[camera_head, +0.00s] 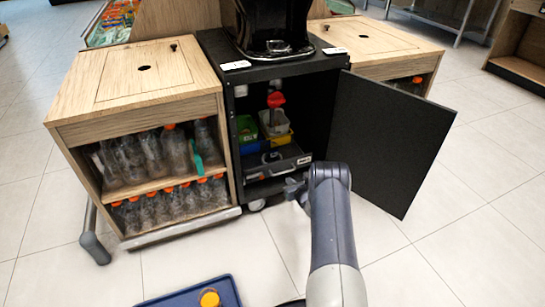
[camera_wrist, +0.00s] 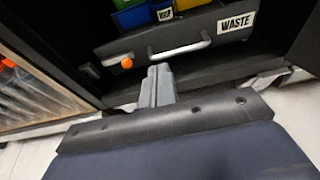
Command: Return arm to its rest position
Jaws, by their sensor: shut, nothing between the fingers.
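My arm reaches forward in the head view, and my gripper (camera_head: 292,188) is low in front of the open black cabinet (camera_head: 215,45). In the wrist view my gripper (camera_wrist: 159,72) looks shut, with its fingers together and nothing between them. It points towards the waste drawer (camera_wrist: 190,30), which has a silver handle and a "WASTE" label. The gripper appears apart from the handle, though the exact gap cannot be told. The drawer also shows low inside the cabinet in the head view (camera_head: 275,166).
The black cabinet door (camera_head: 392,140) stands open to the right of my arm. A wooden shelf unit (camera_head: 140,130) with orange-capped bottles stands left. Coloured bins (camera_head: 248,130) sit above the drawer. A blue tray (camera_head: 170,301) with an orange-capped bottle (camera_head: 209,298) is at the bottom. Floor is clear at right.

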